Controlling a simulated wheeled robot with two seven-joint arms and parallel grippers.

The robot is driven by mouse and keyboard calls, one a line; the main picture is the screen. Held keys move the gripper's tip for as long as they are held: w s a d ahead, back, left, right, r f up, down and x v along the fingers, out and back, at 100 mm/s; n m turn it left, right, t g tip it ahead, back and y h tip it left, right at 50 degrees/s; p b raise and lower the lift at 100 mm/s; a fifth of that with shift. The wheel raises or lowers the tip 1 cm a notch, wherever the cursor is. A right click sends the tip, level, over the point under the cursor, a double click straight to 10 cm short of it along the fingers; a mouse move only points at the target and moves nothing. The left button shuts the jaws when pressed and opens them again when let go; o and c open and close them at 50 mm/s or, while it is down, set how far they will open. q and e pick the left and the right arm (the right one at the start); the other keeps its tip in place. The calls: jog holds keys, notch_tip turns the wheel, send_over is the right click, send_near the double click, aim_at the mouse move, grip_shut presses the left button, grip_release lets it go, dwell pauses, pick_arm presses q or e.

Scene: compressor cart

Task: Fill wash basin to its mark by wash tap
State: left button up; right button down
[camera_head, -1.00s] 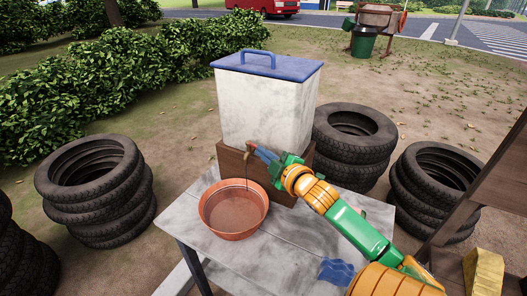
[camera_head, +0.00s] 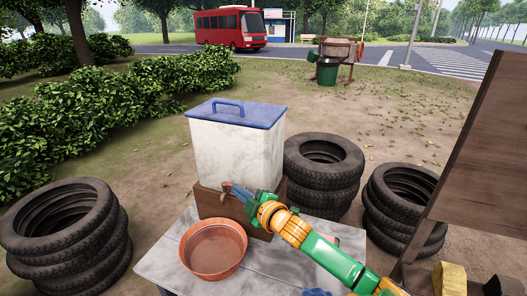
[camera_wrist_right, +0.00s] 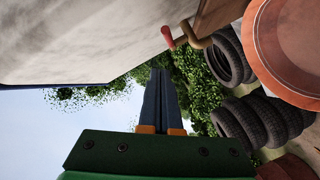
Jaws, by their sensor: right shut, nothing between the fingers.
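The orange-brown wash basin (camera_head: 213,250) stands on the grey table in front of the white tank (camera_head: 236,150) with a blue lid. It also shows at the right edge of the wrist view (camera_wrist_right: 290,45). Its inside looks reddish-brown; I cannot make out a mark or the water level. The wash tap (camera_wrist_right: 190,42), with a red handle and brownish spout, sticks out from the tank in the wrist view; no stream is visible there. My right gripper (camera_head: 229,189) is shut and empty close to the tap, behind the basin. My left gripper is out of view.
The tank stands on a brown wooden block (camera_head: 209,203) on the table (camera_head: 165,262). Tyre stacks stand left (camera_head: 65,235) and right (camera_head: 322,170). A brown wooden board (camera_head: 490,150) rises at the right. A blue cloth (camera_head: 317,292) lies at the table's front.

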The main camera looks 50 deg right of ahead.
jog(key=d+b+v, duration=0.1)
jog(key=d+v, duration=0.1)
jog(key=v, duration=0.8)
jog(key=s+a+f+m+g, duration=0.2)
jog(key=a+f+g, duration=0.15)
jog(key=f, duration=0.45)
jog(key=s+a+f+m+g, duration=0.3)
jog(key=a+f, duration=0.2)
jog(key=f, duration=0.2)
jog(key=s+a+f+m+g+y, duration=0.1)
jog(key=s+a+f+g+y, duration=0.15)
jog(key=a, duration=0.55)
jog(key=s+a+f+m+g+y, duration=0.1)
jog(key=s+a+f+g+y, duration=0.2)
jog(key=a, duration=0.4)
notch_tip(320, 180, down, 16)
jog(key=s+g+h, duration=0.2)
jog(key=s, duration=0.1)
jog(key=s+d+f+g, duration=0.1)
jog(key=s+d+f, duration=0.1)
jog(key=s+f, duration=0.9)
jog(key=shift+s+n, duration=0.3)
jog(key=shift+s, duration=0.5)
